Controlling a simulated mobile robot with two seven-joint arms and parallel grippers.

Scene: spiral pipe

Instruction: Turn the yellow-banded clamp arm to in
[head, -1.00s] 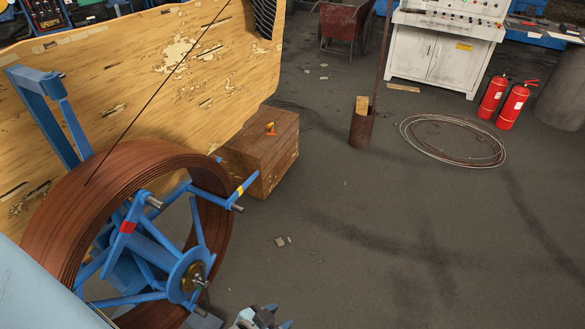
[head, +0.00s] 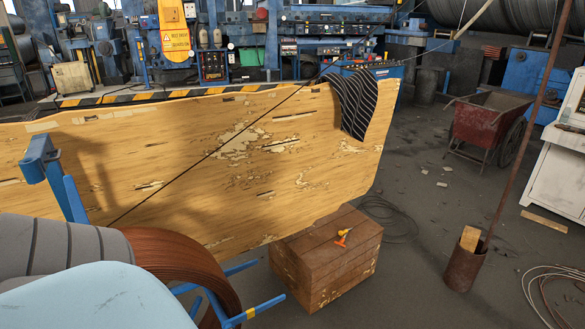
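The yellow-banded clamp arm (head: 268,304) is a blue bar with a yellow band near the bottom edge of the head view. It points out to the right past the rim of the reddish-brown wire coil (head: 185,258). The rest of the reel and its hub are cut off below the frame or hidden behind my own grey and light blue parts at the lower left. Neither gripper shows, so I cannot see where they are relative to the clamp arm.
A worn yellow panel (head: 215,160) stands behind the coil, with a striped cloth (head: 357,100) over its corner. A wooden box (head: 325,262) bears an orange-handled tool (head: 343,237). A rusty pipe holder (head: 464,268) and red cart (head: 487,122) stand right. Floor between is mostly clear.

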